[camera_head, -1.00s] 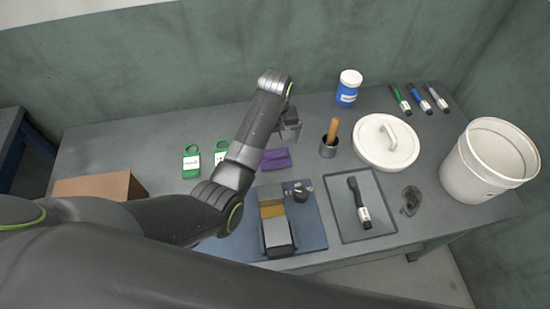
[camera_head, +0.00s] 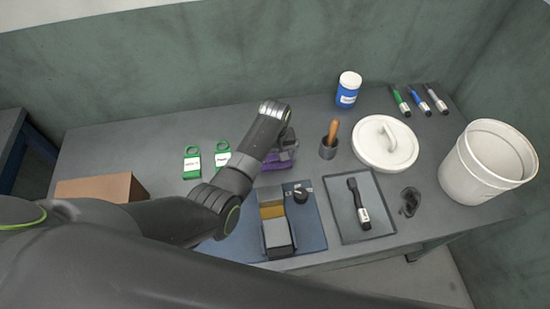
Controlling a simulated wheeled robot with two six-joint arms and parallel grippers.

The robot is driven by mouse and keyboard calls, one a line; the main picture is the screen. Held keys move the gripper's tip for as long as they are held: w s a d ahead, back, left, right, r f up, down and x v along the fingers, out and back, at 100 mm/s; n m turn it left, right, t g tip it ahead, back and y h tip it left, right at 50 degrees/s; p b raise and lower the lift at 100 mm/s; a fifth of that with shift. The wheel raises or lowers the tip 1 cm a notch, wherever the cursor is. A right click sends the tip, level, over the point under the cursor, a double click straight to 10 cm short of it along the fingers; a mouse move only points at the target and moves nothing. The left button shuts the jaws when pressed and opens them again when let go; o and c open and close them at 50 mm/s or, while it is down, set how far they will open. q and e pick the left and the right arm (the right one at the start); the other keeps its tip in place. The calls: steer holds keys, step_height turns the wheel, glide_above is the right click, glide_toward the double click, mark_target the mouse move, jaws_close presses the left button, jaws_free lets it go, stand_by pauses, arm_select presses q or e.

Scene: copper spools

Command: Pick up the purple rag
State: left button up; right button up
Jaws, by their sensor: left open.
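The purple rag (camera_head: 270,164) lies on the grey table, near its middle and behind the blue mat. My left gripper (camera_head: 284,158) is low over the rag and covers much of it. The gripper is open. Whether its fingers touch the rag cannot be told. My right gripper is not in view.
A blue mat (camera_head: 313,228) with blocks and a black knob lies in front. Green tags (camera_head: 192,164) lie to the left, a brown box (camera_head: 100,188) further left. A cup with a wooden handle (camera_head: 328,149), white lid (camera_head: 385,143), bucket (camera_head: 468,180) and blue jar (camera_head: 347,92) stand right.

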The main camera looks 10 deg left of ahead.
mark_target(276, 155)
arm_select(q)
steer(key=c, duration=0.7)
step_height(276, 155, up, 10)
steer(key=shift+r, duration=0.1)
steer(key=o, duration=0.4)
steer(key=c, duration=0.3)
steer(key=shift+d, duration=0.1)
